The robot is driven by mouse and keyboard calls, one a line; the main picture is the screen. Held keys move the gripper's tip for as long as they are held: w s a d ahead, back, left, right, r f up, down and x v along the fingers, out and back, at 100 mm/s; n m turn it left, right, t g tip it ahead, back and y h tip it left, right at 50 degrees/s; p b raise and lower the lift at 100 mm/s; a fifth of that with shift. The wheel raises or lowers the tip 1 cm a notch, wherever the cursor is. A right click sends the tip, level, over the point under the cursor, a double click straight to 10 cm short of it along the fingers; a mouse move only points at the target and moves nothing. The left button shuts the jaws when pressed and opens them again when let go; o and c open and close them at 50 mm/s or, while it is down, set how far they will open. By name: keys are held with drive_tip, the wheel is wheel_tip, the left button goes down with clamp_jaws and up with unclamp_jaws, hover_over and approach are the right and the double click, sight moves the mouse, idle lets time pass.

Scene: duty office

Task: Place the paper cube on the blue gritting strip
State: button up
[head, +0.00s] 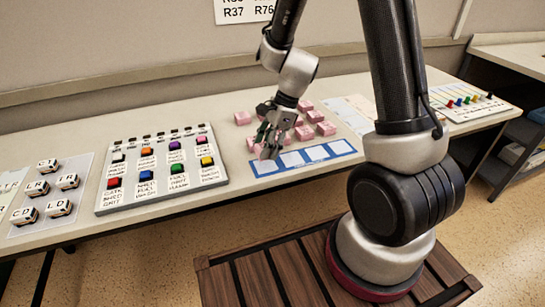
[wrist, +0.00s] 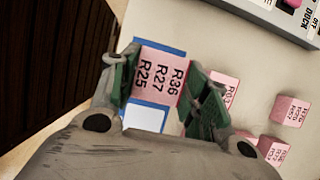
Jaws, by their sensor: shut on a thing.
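A pink paper cube (wrist: 158,75) with R36, R27 and R25 printed on it is between my gripper's fingers in the wrist view. My gripper (wrist: 157,92) is shut on it, one green-padded finger on each side. The blue strip (wrist: 160,46) with white squares shows behind the cube; I cannot tell whether the cube touches it. In the head view, my gripper (head: 268,147) is at the left end of the blue strip (head: 304,157), its fingers pointing down. The held cube is mostly hidden there by the fingers.
Several loose pink cubes (head: 315,116) lie just behind the strip; some show right of my gripper in the wrist view (wrist: 291,111). A panel of coloured buttons (head: 160,170) stands left of the strip. Lettered cubes (head: 68,181) lie farther left. A slider board (head: 470,101) is at the right.

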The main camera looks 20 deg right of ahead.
sight(267, 165)
drive_tip(key=shift+f, duration=2.1)
drive_tip(key=shift+f, duration=0.15)
drive_tip(key=o, duration=1)
drive_tip(key=s+d+r+n+t, duration=0.1)
drive_tip(key=s+d+r+n, duration=0.15)
drive_tip(key=r, duration=0.45)
drive_tip(key=s+d+r+n+h, duration=0.1)
drive_tip(key=s+d+r+n, duration=0.15)
drive_tip(key=r, duration=0.45)
drive_tip(key=s+d+r+n+t, duration=0.1)
drive_tip(key=s+d+r+n, duration=0.15)
drive_tip(key=r, duration=0.55)
drive_tip(key=s+d+r+n+t+h, duration=0.2)
drive_tip(key=s+d+r+n, duration=0.4)
drive_tip(key=s+n, duration=0.4)
drive_tip(key=shift+s+d+r+h, duration=0.35)
drive_tip(key=shift+s+d+h, duration=0.35)
drive_tip(key=shift+s, duration=0.05)
